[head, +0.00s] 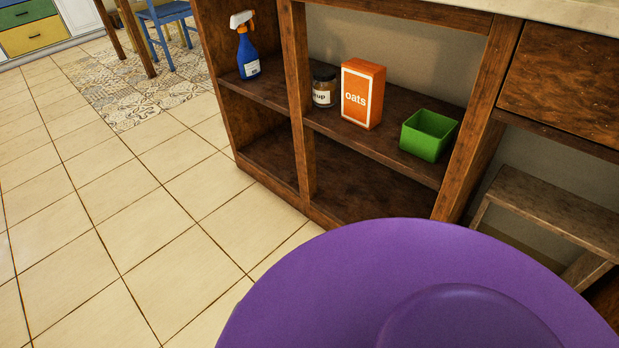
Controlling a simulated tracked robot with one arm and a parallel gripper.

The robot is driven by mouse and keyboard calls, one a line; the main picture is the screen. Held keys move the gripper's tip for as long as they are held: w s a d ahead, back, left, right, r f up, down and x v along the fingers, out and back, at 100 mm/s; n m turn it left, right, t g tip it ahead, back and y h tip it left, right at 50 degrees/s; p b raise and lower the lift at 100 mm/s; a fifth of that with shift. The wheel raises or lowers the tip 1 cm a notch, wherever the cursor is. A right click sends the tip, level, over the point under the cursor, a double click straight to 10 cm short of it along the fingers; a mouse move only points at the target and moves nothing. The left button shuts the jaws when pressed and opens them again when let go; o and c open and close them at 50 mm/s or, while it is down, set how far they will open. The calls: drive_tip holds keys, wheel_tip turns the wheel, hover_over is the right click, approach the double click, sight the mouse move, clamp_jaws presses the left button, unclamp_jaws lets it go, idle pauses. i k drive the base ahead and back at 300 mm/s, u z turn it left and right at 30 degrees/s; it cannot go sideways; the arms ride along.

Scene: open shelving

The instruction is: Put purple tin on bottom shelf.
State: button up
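A large purple tin (420,275) with a round, raised centre fills the lower right of the head view, very close to the camera. Its lower part runs out of the picture. My gripper does not show, so I cannot see what touches the tin. The brown wooden shelving stands beyond the tin. Its bottom shelf (360,190) is empty where it shows, in both the left and the right bay. The tin hides part of the shelving's lower right front.
The middle shelf (385,150) holds a blue spray bottle (248,55), a labelled jar (323,88), an orange oats box (362,95) and a green open box (428,136). An upright post divides the bays. A wooden stool (555,210) stands at right. Tiled floor (110,220) is clear at left.

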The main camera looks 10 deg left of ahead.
sight(351, 205)
drive_tip(key=u, duration=0.35)
drive_tip(key=i, duration=1.05)
drive_tip(key=z, duration=0.35)
